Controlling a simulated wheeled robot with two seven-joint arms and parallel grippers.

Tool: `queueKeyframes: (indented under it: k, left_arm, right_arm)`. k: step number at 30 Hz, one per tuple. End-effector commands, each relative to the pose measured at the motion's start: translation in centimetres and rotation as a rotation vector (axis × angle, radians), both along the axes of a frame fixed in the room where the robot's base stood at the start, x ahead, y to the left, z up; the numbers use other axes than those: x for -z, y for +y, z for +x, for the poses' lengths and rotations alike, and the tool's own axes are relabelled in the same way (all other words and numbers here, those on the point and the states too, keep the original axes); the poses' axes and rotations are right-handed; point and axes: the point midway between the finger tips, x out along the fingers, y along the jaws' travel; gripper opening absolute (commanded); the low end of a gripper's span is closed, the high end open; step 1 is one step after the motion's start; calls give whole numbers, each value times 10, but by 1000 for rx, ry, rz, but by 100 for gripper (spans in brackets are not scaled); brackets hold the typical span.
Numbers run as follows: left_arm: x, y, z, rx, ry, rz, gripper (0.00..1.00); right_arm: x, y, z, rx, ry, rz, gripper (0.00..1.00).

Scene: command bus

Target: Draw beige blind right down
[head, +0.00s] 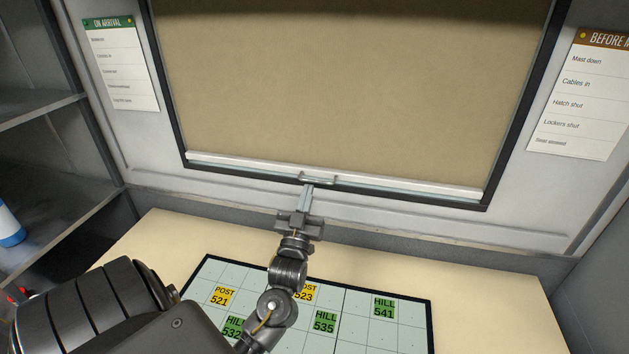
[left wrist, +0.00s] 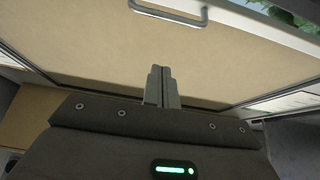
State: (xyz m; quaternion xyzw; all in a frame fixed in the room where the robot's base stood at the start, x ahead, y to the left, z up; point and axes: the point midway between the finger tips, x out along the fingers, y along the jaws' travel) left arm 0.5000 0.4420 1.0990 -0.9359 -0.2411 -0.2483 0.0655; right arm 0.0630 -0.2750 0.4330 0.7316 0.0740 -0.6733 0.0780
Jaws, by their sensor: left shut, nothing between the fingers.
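The beige blind (head: 345,85) covers nearly all of the window in the head view. Its pale bottom bar (head: 400,187) lies close above the dark lower frame, with a thin gap between. A small metal handle (head: 319,179) sits mid-bar; it also shows at the top of the left wrist view (left wrist: 168,16). My left gripper (head: 308,188) is shut and empty, its tips next to the handle in the head view. In the left wrist view my shut fingers (left wrist: 160,72) stand apart from the handle, against the beige fabric (left wrist: 95,60). My right gripper is out of view.
A tan desk (head: 500,290) with a gridded board (head: 390,335) of yellow and green labels lies below the window. Shelves (head: 50,180) with a blue-and-white bottle (head: 10,228) stand at left. Notices hang on the left wall (head: 120,65) and right wall (head: 578,95). Greenery (left wrist: 292,14) shows past the bar.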

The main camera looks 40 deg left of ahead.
Motion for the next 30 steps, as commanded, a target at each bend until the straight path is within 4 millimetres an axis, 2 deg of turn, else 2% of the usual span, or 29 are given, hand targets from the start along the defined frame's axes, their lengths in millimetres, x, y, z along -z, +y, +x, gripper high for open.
queueKeyframes:
  k: [1, 9, 10, 12, 18, 30]
  left_arm:
    - [-12, 5, 9, 0, -2, 1, 0]
    - [-37, 27, 50, 1, 0, 0, 0]
    - [-25, 27, 50, 0, 5, -1, 0]
    - [-14, 27, 51, 0, 5, -1, 0]
    - [4, 28, 53, 1, 1, 0, 0]
    - [9, 28, 54, 2, -1, -1, 0]
  right_arm:
    - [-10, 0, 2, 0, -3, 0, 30]
    - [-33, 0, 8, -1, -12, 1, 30]
    - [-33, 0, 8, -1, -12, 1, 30]
    - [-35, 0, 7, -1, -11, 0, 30]
    - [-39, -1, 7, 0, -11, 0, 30]
    - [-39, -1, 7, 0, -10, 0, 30]
